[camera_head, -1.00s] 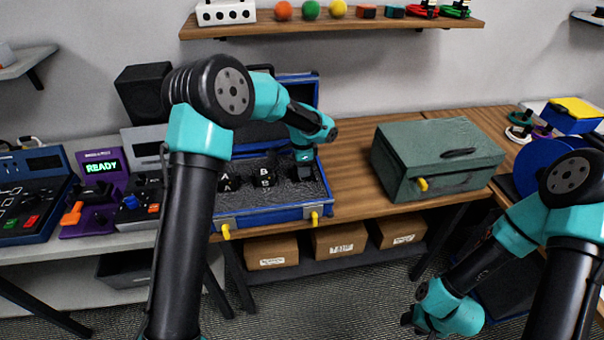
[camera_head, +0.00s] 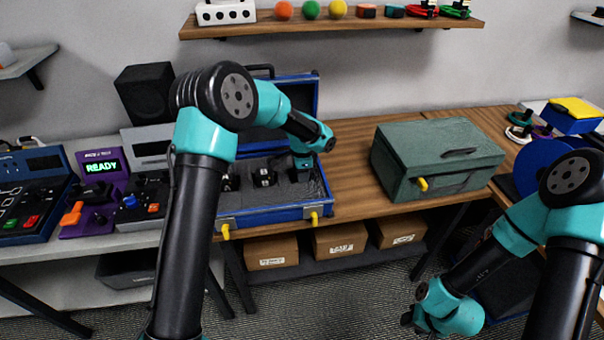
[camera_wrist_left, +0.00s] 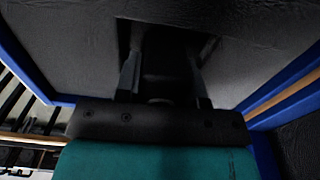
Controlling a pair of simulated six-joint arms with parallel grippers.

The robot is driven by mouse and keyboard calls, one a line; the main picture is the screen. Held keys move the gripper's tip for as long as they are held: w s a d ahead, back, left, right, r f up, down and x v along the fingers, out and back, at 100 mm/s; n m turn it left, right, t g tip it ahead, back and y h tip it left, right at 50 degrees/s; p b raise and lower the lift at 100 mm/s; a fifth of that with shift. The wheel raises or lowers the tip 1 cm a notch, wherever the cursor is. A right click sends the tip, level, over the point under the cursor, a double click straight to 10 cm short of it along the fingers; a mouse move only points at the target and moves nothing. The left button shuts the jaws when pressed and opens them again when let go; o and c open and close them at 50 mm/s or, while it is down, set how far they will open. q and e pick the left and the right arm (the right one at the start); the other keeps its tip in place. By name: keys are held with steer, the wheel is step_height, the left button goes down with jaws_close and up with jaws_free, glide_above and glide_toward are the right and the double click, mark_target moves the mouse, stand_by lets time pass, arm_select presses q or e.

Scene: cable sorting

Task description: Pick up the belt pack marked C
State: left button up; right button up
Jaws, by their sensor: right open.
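The open blue case (camera_head: 262,217) stands on the wooden table, its dark foam holding small black belt packs. The pack in the middle (camera_head: 265,177) and the pack at the left (camera_head: 230,181) carry white marks. My left gripper (camera_head: 300,174) reaches down into the right part of the case, where the third pack's mark is hidden. In the left wrist view, the two fingers (camera_wrist_left: 163,82) stand on either side of a dark block (camera_wrist_left: 165,65) in the foam; contact is too dark to tell. My right gripper (camera_head: 410,320) is open, low at the lower right, away from the case.
A closed green case (camera_head: 437,160) stands right of the blue case, with bare table between. Control consoles (camera_head: 97,190) stand at the left. The blue case's lid stands open behind my left arm. A shelf (camera_head: 335,27) with several items hangs above.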

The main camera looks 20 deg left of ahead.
arm_select(q)
steer(key=c, duration=0.3)
steer(key=shift+r, duration=0.15)
steer(key=shift+r, duration=1.5)
steer(key=shift+s+d+r, duration=0.1)
steer(key=shift+s+r, duration=0.1)
steer(key=shift+s, duration=0.05)
steer(key=s+d+r, duration=0.1)
steer(key=s+d, duration=0.3)
steer(key=s, duration=1.1)
steer(key=shift+r, duration=0.2)
steer(key=shift+d, duration=0.1)
